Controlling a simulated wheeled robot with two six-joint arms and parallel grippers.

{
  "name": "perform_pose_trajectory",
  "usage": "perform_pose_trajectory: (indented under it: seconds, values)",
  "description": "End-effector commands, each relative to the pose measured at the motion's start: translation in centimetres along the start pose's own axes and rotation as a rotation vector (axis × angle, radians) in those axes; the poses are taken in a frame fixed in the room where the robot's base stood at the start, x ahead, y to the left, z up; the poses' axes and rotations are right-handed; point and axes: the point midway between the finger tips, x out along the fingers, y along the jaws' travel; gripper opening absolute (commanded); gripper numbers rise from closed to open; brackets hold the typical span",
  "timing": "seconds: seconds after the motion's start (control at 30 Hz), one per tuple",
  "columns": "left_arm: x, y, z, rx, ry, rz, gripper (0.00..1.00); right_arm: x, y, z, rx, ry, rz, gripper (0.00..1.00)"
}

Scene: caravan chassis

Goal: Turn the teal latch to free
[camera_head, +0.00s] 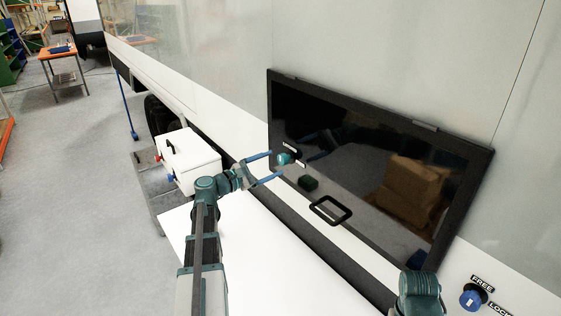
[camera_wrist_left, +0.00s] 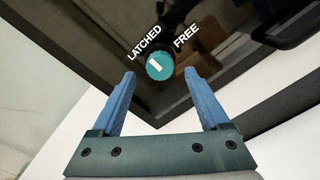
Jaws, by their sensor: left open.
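The teal latch (camera_head: 284,159) is a round knob at the lower left of a dark glossy hatch panel (camera_head: 340,140). In the left wrist view the latch (camera_wrist_left: 159,67) has a white mark that points up-left, toward the word LATCHED; the word FREE is to its right. My left gripper (camera_head: 270,167) is open, its blue fingers just short of the latch. In the left wrist view the latch lies beyond and between the fingertips (camera_wrist_left: 160,73), apart from them. Part of my right arm shows at the lower right of the head view; its gripper is not seen.
A black handle (camera_head: 330,210) sticks out from the hatch's lower edge. A blue knob (camera_head: 472,297) marked FREE and LOCK sits on the wall at the lower right. A white box (camera_head: 188,160) stands left of my left gripper. Open floor (camera_head: 80,190) lies further left.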

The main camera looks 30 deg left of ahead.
Motion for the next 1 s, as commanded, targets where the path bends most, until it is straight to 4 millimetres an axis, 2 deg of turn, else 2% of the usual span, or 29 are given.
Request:
perform_pose_trajectory:
  seconds: [0.03,0.1,0.3,0.7,1.0]
  values:
    - [1.1,0.0,0.0,0.000,-0.002,-0.003,0.79,0.0,0.0,0.0,0.000,0.000,0.000,0.50]
    - [2.1,0.0,0.0,0.000,-0.001,-0.002,0.79,0.0,0.0,0.0,0.000,0.000,0.000,0.50]
    - [3.9,0.0,0.0,0.000,0.000,-0.001,0.79,0.0,0.0,0.0,0.000,0.000,0.000,0.50]
    - [4.3,0.0,0.0,0.000,0.000,0.000,0.79,0.0,0.0,0.0,0.000,0.000,0.000,0.50]
    - [4.3,0.0,0.0,0.000,0.000,-0.001,0.25,0.0,0.0,0.0,0.000,0.000,0.000,0.50]
